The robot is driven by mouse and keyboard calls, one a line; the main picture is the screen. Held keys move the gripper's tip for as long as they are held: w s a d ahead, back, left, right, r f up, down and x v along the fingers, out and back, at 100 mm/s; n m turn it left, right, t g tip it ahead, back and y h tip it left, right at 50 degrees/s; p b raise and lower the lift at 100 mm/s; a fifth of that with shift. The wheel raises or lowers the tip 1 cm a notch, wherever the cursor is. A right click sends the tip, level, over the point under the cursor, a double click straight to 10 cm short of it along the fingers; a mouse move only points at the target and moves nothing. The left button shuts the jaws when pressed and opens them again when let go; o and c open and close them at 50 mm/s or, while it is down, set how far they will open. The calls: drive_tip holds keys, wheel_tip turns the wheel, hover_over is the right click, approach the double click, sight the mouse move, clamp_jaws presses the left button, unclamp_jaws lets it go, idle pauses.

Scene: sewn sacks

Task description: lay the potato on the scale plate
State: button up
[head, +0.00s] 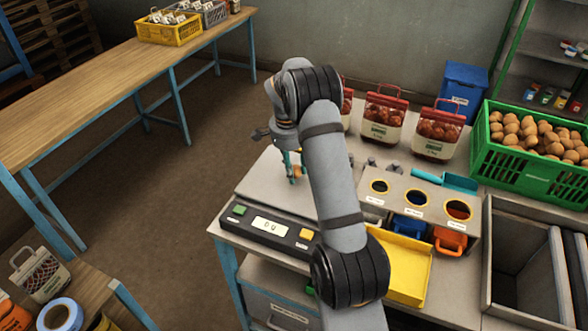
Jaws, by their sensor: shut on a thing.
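The scale (268,226) stands at the left end of the work table, with its display and buttons facing front. Its flat grey plate (262,188) lies behind the display and is partly covered by my arm. My gripper (292,172) points down over the plate, shut on a small brownish thing that looks like the potato (297,171). The potato is mostly hidden by the fingers and arm. I cannot tell whether it touches the plate.
A green crate (510,165) of potatoes stands at the right. Red-lidded sacks (382,118) stand behind the scale. A sorting box with round holes (417,202) and a yellow tray (408,270) are right of my arm. A long wooden table (90,95) is at left.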

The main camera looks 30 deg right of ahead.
drive_tip(key=shift+f, duration=0.5)
drive_tip(key=shift+f, duration=0.1)
drive_tip(key=shift+f, duration=0.15)
drive_tip(key=o, duration=1.1)
drive_tip(key=shift+c, duration=0.2)
wheel_tip(320, 180, up, 12)
drive_tip(key=a, duration=0.1)
drive_tip(key=shift+s+a+r+b, duration=0.15)
drive_tip(key=shift+s+r+b, duration=0.1)
drive_tip(key=shift+b, duration=0.1)
